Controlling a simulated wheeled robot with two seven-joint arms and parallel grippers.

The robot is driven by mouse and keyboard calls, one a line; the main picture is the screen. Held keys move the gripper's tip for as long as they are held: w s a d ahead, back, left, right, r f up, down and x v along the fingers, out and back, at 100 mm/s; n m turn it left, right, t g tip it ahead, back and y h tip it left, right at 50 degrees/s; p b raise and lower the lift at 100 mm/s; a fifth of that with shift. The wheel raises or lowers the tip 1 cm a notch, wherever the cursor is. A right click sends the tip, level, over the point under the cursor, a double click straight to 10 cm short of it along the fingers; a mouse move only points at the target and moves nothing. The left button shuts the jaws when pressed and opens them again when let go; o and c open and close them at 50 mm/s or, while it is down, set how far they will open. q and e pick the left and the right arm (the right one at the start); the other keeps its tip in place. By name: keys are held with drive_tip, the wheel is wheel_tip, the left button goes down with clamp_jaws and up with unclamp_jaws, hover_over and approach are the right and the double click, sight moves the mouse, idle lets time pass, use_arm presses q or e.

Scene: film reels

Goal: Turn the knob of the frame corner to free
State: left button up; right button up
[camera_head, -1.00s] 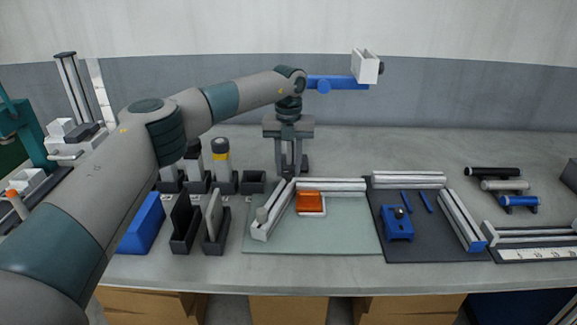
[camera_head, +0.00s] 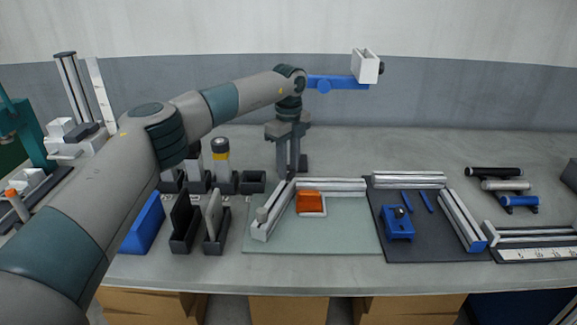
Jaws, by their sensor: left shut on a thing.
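The frame corner lies on a pale green mat (camera_head: 345,235), where two silver profiles, one at the left (camera_head: 272,214) and one along the back (camera_head: 335,185), meet. My left gripper (camera_head: 291,172) points down at the back-left corner where they meet. Its fingers are shut on the knob there, which they hide. I cannot read the knob's setting. An orange block on a white plate (camera_head: 310,203) sits inside the corner. My right gripper is not in view.
A dark mat (camera_head: 440,250) to the right carries more profiles and a blue fixture (camera_head: 397,224). Dark holders (camera_head: 217,240) and a blue block (camera_head: 142,225) stand to the left. Black, grey and blue cylinders (camera_head: 520,201) lie at the right.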

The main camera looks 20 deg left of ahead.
use_arm(q)
drive_tip(key=shift+r+n, duration=0.1)
drive_tip(key=shift+n, duration=0.8)
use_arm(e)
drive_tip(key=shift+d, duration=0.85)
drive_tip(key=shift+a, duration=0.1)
use_arm(q)
drive_tip(key=o, duration=1.1)
drive_tip(key=shift+c, duration=0.2)
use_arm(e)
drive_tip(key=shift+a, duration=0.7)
